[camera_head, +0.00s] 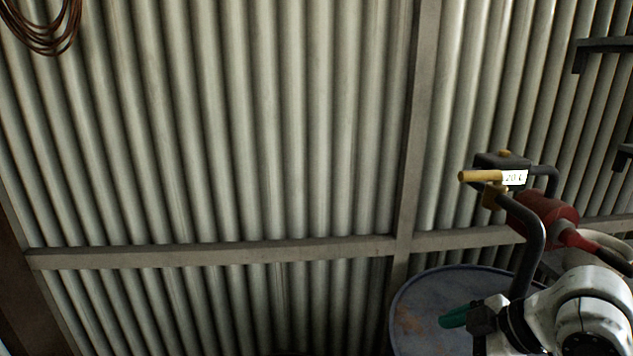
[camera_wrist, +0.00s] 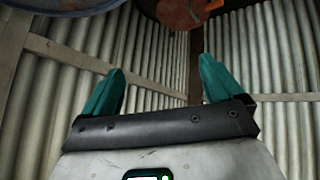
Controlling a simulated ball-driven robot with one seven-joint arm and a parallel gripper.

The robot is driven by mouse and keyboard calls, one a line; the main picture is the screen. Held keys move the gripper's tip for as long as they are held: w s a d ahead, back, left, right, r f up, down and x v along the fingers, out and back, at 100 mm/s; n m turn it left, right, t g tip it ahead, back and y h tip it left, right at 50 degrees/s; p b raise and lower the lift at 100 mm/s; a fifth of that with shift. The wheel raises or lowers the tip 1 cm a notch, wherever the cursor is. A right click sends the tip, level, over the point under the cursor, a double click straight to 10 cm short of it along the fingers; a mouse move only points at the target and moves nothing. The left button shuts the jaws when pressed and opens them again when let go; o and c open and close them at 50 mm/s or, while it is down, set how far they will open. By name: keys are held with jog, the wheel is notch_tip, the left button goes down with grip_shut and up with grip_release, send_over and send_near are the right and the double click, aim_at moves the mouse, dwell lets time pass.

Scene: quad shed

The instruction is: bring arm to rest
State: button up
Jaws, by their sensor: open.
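My gripper (camera_wrist: 160,85) shows in the wrist view with its two teal fingers spread well apart and nothing between them. In the head view my gripper (camera_head: 455,318) is at the lower right, on the end of my white arm, in front of a blue-grey drum top. Only part of its teal fingers shows there. The gripper holds nothing.
A drum (camera_head: 425,300) with a worn blue-grey lid stands at the lower right. A dark pipe with a yellow lever (camera_head: 482,176) and a red part (camera_head: 545,210) rises close to my arm. Corrugated wall (camera_head: 250,130) fills the left; a cable coil (camera_head: 45,35) hangs there.

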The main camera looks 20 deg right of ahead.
jog(key=s+a+f+m, duration=0.1)
jog(key=a+f+m, duration=0.7)
jog(key=a+f, duration=0.4)
jog(key=s+d+f+m+g+h, duration=0.1)
jog(key=s+d+f+g+h, duration=0.1)
jog(key=s+f, duration=0.4)
jog(key=s+d+f+m+g+h, duration=0.1)
jog(key=s+f, duration=0.5)
jog(key=s, duration=0.6)
jog(key=shift+d+m+g+h, duration=0.3)
jog(key=shift+d+g+h, duration=0.25)
jog(key=shift+g, duration=0.65)
jog(key=shift+f, duration=0.1)
